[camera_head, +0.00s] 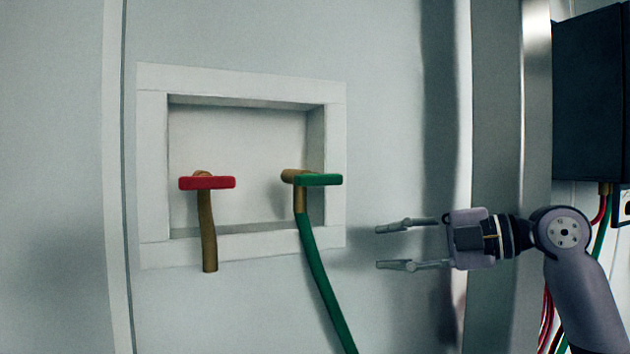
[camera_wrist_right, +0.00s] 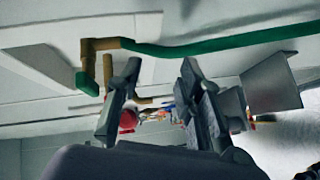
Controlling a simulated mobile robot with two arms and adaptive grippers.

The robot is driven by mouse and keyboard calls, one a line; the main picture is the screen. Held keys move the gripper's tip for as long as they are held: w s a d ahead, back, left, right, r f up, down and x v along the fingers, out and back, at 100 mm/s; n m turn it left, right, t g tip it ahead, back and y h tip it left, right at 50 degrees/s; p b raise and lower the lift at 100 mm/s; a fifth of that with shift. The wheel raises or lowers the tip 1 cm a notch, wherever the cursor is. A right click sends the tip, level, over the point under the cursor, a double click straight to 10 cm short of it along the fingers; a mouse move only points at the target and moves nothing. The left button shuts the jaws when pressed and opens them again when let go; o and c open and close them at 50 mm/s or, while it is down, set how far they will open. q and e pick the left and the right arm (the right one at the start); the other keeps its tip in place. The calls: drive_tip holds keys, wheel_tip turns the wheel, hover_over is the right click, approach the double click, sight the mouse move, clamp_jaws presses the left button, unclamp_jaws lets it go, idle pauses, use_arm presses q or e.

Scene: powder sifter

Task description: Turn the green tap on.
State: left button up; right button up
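The green tap handle (camera_head: 318,180) is a flat bar, lying level on a brass spout at the right of the wall recess. A green hose (camera_head: 323,275) runs down from its spout. The green handle also shows in the right wrist view (camera_wrist_right: 88,83), left of the fingers. The red tap handle (camera_head: 207,183) sits level on a brass spout at the left of the recess. My right gripper (camera_head: 380,247) is open and empty, to the right of and below the green handle, apart from it. It shows in the wrist view too (camera_wrist_right: 160,75). My left gripper is not in view.
A white frame (camera_head: 240,77) surrounds the recess in the pale wall. A metal post (camera_head: 537,100) stands on the right, with a dark box (camera_head: 590,95) and red and green hoses beyond it. The wall between the recess and my right gripper is bare.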

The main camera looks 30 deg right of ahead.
sight(329, 181)
drive_tip(key=s+r+n+t+y, duration=0.15)
drive_tip(key=s+r+n, duration=0.25)
drive_tip(key=s+r, duration=0.5)
drive_tip(key=shift+g+y, duration=0.35)
drive_tip(key=shift+y, duration=0.1)
drive_tip(key=p+x, duration=0.2)
drive_tip(key=x, duration=0.3)
drive_tip(key=r+p+x, duration=0.1)
drive_tip(key=p+x, duration=0.2)
drive_tip(key=x, duration=0.3)
drive_tip(key=p+x, duration=0.3)
drive_tip(key=x, duration=0.3)
drive_tip(key=shift+w+d+r, duration=0.2)
drive_tip(key=shift+w, duration=0.3)
clamp_jaws()
drive_tip(key=shift+f, duration=0.1)
